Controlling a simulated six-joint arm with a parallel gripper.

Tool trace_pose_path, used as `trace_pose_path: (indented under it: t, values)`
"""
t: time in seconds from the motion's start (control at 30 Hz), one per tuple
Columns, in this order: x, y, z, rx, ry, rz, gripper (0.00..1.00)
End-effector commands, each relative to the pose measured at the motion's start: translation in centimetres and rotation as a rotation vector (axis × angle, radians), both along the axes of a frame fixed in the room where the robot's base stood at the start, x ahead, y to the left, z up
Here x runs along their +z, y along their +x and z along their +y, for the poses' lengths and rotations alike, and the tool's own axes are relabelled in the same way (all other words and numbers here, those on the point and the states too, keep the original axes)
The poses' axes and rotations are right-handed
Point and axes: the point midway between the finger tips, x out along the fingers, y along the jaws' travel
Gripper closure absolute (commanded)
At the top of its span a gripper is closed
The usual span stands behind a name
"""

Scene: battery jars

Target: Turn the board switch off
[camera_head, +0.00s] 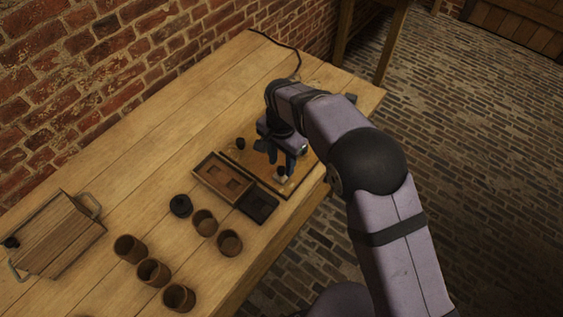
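A flat wooden board (236,158) lies on the table near its right edge. My arm and gripper cover much of it. My gripper (280,166) points down over the board, with dark fingers that look spread apart. A small dark knob (240,143) stands at the board's left side. A small dark piece with a pale part (282,172) is on the board just below my fingers; I cannot tell whether it is the switch, or whether my fingers touch it.
A wooden tray with square recesses (207,168) and a dark square tray (258,206) lie beside the board. Several brown jars (152,271) and a black round piece (181,205) stand nearer. A handled wooden box (60,236) is at left. A cable (297,62) crosses the far edge.

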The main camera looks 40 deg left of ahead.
Motion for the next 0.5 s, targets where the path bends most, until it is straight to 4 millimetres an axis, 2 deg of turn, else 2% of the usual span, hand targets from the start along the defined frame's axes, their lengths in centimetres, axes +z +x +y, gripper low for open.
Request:
trace_pose_path:
  t: [0.2, 0.5]
  values:
    - [-1.6, 0.0, 0.0, 0.000, -0.001, 0.001, 0.61]
    - [-2.0, 0.0, 0.0, 0.000, 0.001, 0.000, 0.61]
